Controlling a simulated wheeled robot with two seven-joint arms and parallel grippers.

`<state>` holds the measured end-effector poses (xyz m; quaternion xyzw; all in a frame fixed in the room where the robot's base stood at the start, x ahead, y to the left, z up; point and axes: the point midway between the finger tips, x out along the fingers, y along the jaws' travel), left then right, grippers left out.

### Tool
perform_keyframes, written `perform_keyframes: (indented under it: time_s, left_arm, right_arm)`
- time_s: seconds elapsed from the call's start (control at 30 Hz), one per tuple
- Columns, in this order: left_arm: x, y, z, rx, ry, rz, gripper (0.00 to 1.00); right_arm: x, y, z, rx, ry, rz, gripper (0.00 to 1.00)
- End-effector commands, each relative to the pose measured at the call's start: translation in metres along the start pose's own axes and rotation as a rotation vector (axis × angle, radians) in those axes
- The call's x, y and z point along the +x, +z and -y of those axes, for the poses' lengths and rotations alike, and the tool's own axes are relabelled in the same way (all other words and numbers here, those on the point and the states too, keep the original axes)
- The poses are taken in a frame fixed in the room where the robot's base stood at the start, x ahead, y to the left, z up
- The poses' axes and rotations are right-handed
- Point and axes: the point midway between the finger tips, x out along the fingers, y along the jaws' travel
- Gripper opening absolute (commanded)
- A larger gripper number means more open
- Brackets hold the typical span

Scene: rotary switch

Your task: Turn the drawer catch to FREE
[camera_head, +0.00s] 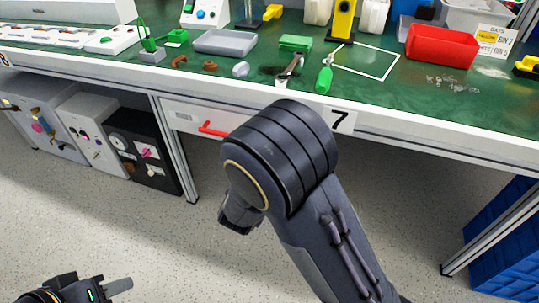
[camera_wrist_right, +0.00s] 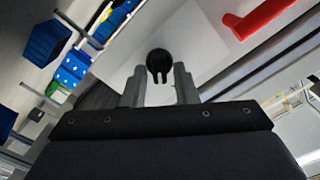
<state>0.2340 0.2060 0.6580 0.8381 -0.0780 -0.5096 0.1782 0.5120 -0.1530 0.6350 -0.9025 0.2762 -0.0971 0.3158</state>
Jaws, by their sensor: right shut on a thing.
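The drawer (camera_head: 180,117) under the bench has a pale front and a red handle (camera_head: 209,130); my right arm covers its right part. In the right wrist view the red handle (camera_wrist_right: 262,16) is at the upper right. The catch, a round black knob (camera_wrist_right: 158,58), sits on the pale drawer front (camera_wrist_right: 205,35). My right gripper (camera_wrist_right: 159,74) is shut on the knob, with one finger on each side of it. In the head view the catch and these fingers are hidden behind my arm. My left gripper (camera_head: 118,286) is low at the left, away from the drawer; its finger gap is unclear.
The green bench top (camera_head: 225,75) above holds a red bin (camera_head: 441,46), a grey tray (camera_head: 225,42), a green-handled tool (camera_head: 325,78) and other parts. Grey and black cabinets (camera_head: 140,150) stand under the bench at left, blue crates (camera_head: 510,240) at lower right. The floor is clear.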

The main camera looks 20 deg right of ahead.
Motion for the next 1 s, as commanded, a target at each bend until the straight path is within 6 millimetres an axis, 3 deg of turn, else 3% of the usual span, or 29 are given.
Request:
perform_keyframes:
  time_s: [0.03, 0.5, 1.0]
  left_arm:
    - [0.011, 0.005, 0.005, 0.000, 0.000, 0.000, 0.36]
    - [0.058, 0.029, 0.026, 0.000, 0.000, 0.000, 0.36]
    - [0.075, 0.038, 0.034, 0.000, 0.000, 0.000, 0.36]
  right_arm:
    - [0.000, 0.005, -0.005, 0.049, 0.002, 0.001, 0.04]
    - [0.000, 0.006, -0.008, 0.493, 0.002, 0.002, 0.04]
    - [0.000, 0.004, -0.006, 0.835, 0.002, 0.002, 0.04]
